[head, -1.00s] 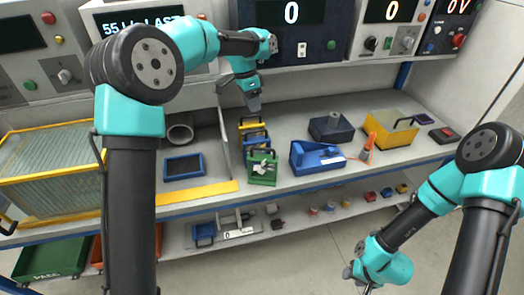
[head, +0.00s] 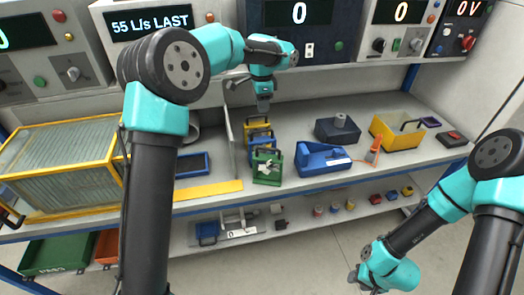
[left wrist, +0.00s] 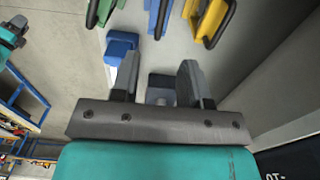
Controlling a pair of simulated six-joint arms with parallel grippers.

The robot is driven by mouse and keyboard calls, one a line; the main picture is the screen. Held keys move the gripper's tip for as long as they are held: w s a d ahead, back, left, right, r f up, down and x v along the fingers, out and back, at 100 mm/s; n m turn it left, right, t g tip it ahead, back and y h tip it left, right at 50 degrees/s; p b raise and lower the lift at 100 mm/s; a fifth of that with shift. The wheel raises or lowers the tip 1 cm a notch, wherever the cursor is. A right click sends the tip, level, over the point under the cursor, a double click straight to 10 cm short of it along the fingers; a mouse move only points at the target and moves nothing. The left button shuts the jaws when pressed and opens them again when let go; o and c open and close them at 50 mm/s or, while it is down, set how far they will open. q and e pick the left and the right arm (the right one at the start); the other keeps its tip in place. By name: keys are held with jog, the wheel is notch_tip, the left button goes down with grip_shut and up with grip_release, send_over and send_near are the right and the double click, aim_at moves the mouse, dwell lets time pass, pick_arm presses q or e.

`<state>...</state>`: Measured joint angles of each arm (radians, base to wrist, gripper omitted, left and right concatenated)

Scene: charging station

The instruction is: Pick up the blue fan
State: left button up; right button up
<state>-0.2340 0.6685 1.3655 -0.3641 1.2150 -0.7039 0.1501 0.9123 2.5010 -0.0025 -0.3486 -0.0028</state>
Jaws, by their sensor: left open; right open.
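The blue fan (head: 259,138) stands on the bench in a short row, between a yellow fan (head: 257,123) behind it and a green fan (head: 267,166) in front. Its blue edge also shows at the top of the left wrist view (left wrist: 154,14). My left gripper (head: 264,106) hangs above the back end of the row. In the left wrist view its two fingers (left wrist: 158,78) are apart with nothing held, and the fans lie beyond them. My right gripper (head: 364,282) is low at the front right, away from the fans; its fingertips are hard to make out.
A blue device (head: 322,160) sits right of the fans, with a dark block (head: 337,129) and a yellow box (head: 396,132) beyond. A partition (head: 230,125) and a blue-framed tray (head: 192,165) are to the left. Instrument panels line the back.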

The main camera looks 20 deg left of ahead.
aim_at(262, 131)
pick_arm(q)
notch_tip(262, 131, down, 8)
jog(key=shift+r, duration=0.2)
jog(key=shift+w+f, duration=0.1)
jog(key=shift+f, duration=2.45)
grip_shut()
